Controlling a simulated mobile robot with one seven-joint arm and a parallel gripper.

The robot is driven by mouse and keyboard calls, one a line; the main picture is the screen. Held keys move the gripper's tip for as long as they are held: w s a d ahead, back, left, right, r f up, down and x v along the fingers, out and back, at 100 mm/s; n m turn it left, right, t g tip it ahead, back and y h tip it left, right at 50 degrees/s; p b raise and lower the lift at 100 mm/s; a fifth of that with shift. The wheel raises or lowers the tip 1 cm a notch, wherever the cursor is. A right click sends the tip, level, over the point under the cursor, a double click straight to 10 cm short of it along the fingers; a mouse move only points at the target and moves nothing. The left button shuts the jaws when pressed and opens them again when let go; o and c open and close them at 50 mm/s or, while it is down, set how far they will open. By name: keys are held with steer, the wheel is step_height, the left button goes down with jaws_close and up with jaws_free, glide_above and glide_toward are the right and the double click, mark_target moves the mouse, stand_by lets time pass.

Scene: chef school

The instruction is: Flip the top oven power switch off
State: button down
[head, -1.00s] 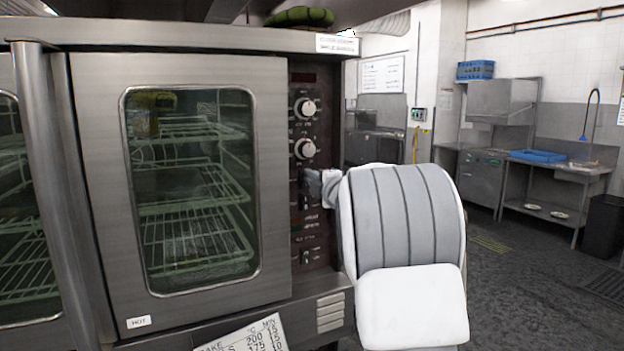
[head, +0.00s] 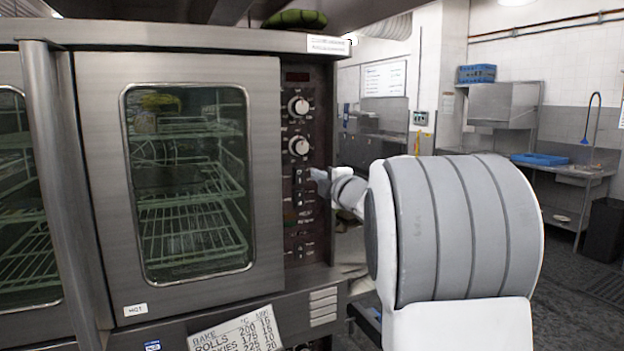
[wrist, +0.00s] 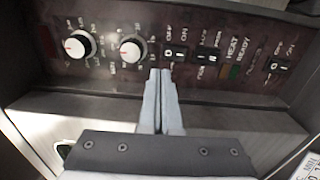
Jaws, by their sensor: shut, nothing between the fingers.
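The oven control panel (head: 305,215) runs down the right side of the oven front. The top power switch (wrist: 174,57), a small dark rocker labelled OFF and ON, sits just below the two knobs. It also shows in the head view (head: 299,176). My gripper (wrist: 161,76) is shut and empty, its fingertips close in front of the panel beside this switch. In the head view my gripper (head: 318,178) is just right of the switch. I cannot tell whether the tips touch it. Which way the rocker is tilted is too small to tell.
Two knobs (head: 299,106) (head: 299,146) are above the switch. A second rocker (wrist: 207,58) and a lower one (wrist: 277,66) share the panel. The oven door (head: 265,180) is closed, with a vertical handle (head: 52,190) at left. Open floor lies right, before a sink counter (head: 565,170).

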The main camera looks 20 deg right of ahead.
steer(key=shift+s+d+r, duration=0.1)
steer(key=shift+s+r, duration=0.05)
steer(key=shift+s, duration=1.15)
steer(key=shift+s+d+r, duration=0.1)
steer(key=shift+s+r, duration=0.05)
steer(key=shift+s, duration=1.15)
steer(key=shift+a, duration=0.1)
steer(key=s+a+f+m+g, duration=0.4)
steer(key=s+a+f+m, duration=0.2)
steer(key=s, duration=0.5)
steer(key=s+a+f+m+g, duration=0.4)
steer(key=s+a+f+m, duration=0.2)
steer(key=s, duration=0.6)
steer(key=s+a+f+m+g, duration=0.4)
steer(key=s+a+f+m, duration=0.2)
steer(key=s, duration=0.5)
step_height(320, 180, down, 3)
steer(key=shift+s+a+r+g+h, duration=0.15)
steer(key=shift+s+r+g+h, duration=0.05)
steer(key=shift+s+g+h, duration=0.15)
